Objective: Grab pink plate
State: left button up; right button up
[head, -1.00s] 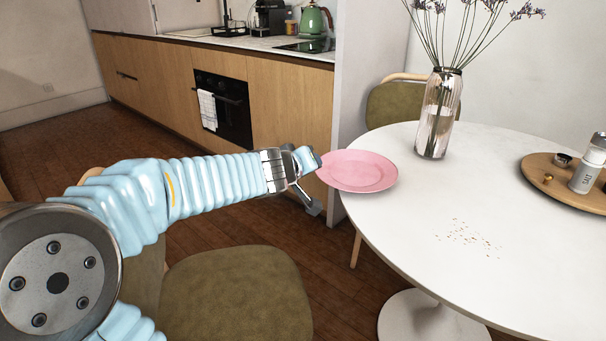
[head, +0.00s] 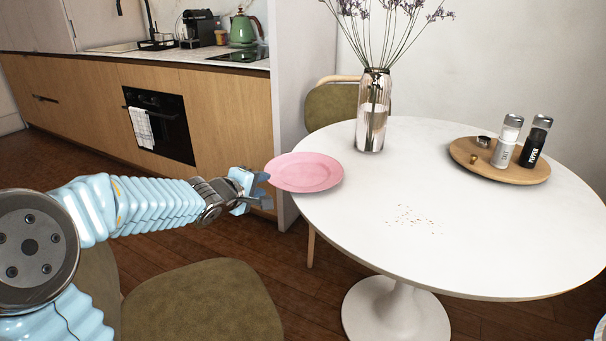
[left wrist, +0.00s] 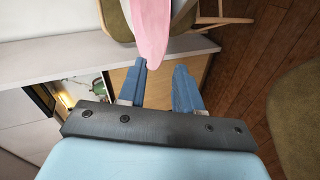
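The pink plate (head: 305,172) lies flat at the left edge of the round white table (head: 460,215), its left rim reaching past the table edge. In the left wrist view the plate (left wrist: 152,28) shows at the top, seen nearly edge-on, just beyond the fingertips. My left gripper (head: 266,188) is just left of the plate's rim. In the left wrist view its two blue fingers (left wrist: 161,66) are apart with nothing between them. The plate is nearest the left finger there; whether it touches I cannot tell. My right gripper is not in view.
A glass vase (head: 372,120) with flowers stands behind the plate. A wooden tray (head: 500,172) with salt and pepper mills is at the right. Crumbs (head: 412,217) lie mid-table. Green chairs (head: 205,305) stand at the near left and behind the table.

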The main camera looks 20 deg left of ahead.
pick_arm(q)
jog(key=b+x, duration=0.2)
jog(key=x, duration=0.3)
jog(key=shift+d, duration=0.15)
grip_shut()
jog(key=shift+r, duration=0.1)
dwell(1.1)
